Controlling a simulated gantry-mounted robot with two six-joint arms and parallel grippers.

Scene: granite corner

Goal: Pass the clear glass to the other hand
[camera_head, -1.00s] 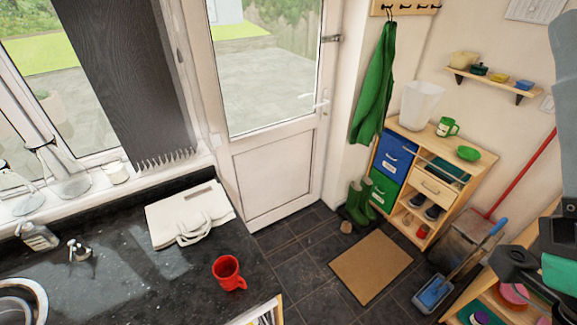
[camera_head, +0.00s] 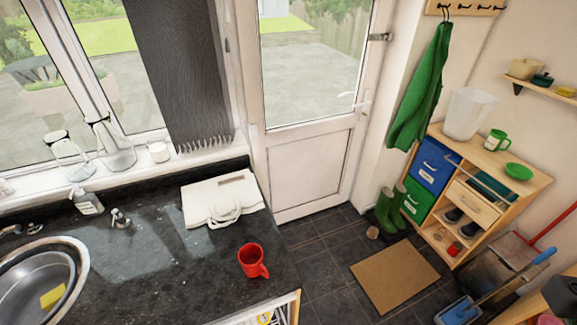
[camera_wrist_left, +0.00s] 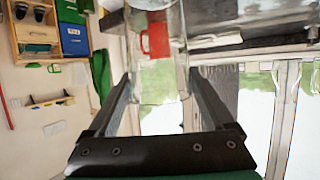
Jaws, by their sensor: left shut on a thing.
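The clear glass (camera_wrist_left: 160,75) shows in the left wrist view as a see-through shape between the fingers, its outline hard to make out. My left gripper (camera_wrist_left: 160,90) is shut on it, one dark finger on each side. The red mug behind shows through or just past the glass. Neither the held glass nor my left gripper shows in the head view.
Glassware (camera_head: 112,148) stands on the windowsill. A wooden cabinet (camera_head: 500,205) is at right; a brown mat (camera_head: 394,272) lies on the floor.

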